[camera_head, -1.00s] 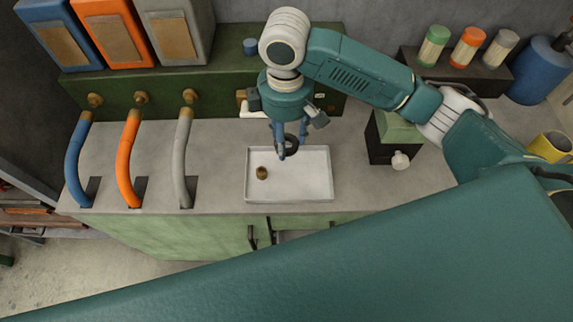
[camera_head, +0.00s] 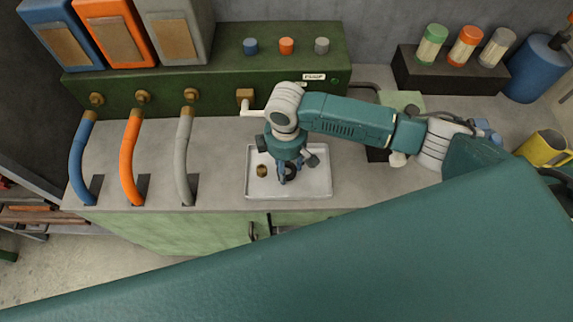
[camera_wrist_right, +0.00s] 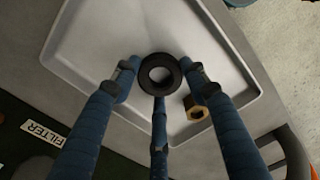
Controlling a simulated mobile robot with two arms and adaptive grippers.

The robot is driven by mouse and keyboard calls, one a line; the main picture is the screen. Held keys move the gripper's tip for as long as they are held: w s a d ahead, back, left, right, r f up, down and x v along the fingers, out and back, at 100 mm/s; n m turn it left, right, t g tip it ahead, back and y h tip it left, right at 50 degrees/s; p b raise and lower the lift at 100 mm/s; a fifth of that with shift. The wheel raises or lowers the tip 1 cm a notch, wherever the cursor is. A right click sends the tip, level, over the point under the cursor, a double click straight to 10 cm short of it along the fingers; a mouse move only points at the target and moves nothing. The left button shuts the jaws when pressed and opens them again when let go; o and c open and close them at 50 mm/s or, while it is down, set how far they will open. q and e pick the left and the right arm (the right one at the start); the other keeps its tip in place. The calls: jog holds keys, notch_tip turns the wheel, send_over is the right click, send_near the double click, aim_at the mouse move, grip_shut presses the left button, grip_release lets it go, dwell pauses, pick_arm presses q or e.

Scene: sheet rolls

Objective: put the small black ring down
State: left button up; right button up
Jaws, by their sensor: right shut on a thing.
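The small black ring (camera_wrist_right: 160,59) is between the blue fingers of my right gripper (camera_wrist_right: 158,84), at their tips. My right gripper (camera_head: 285,177) is shut on it and points down over the white tray (camera_head: 319,187). In the head view the ring is mostly hidden by the fingers. I cannot tell whether the ring touches the tray floor. My left gripper is not in view.
A brass nut (camera_head: 261,171) lies in the tray, just left of the gripper; the wrist view also shows it (camera_wrist_right: 195,107). Blue, orange and grey hoses stand to the left. A green panel (camera_head: 215,95) with a brass tap is behind. The tray's right part is free.

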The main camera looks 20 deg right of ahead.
aim_at(286, 169)
jog(key=shift+f, duration=0.1)
jog(key=o, duration=1)
jog(key=shift+c, duration=0.2)
notch_tip(286, 169, up, 12)
jog(key=b, duration=0.2)
jog(key=shift+r, duration=0.2)
jog(key=shift+a, duration=0.1)
